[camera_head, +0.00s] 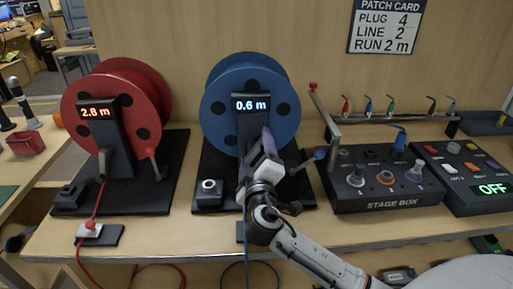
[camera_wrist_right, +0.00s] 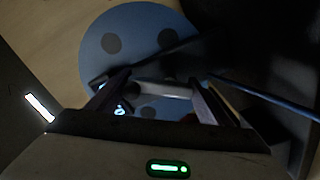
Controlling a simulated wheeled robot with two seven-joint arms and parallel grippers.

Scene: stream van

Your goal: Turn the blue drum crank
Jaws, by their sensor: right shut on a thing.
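The blue drum (camera_head: 218,103) stands upright on a black base, with a post reading 0.6 m in front of it. Its round face also shows in the right wrist view (camera_wrist_right: 105,22). My right gripper (camera_head: 266,146) is in front of the drum's lower middle, left of that blue end, and hides part of the post. In the right wrist view its fingers are around a pale grey bar (camera_wrist_right: 163,90); I cannot tell what it belongs to. My left gripper is not in view.
The red drum (camera_head: 85,75), reading 2.8 m, stands on the left. The stage box (camera_head: 395,204) is close on the right, with a rail of coloured plugs (camera_head: 385,119) behind it. A small black box with a light button (camera_head: 208,188) sits left of my right gripper.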

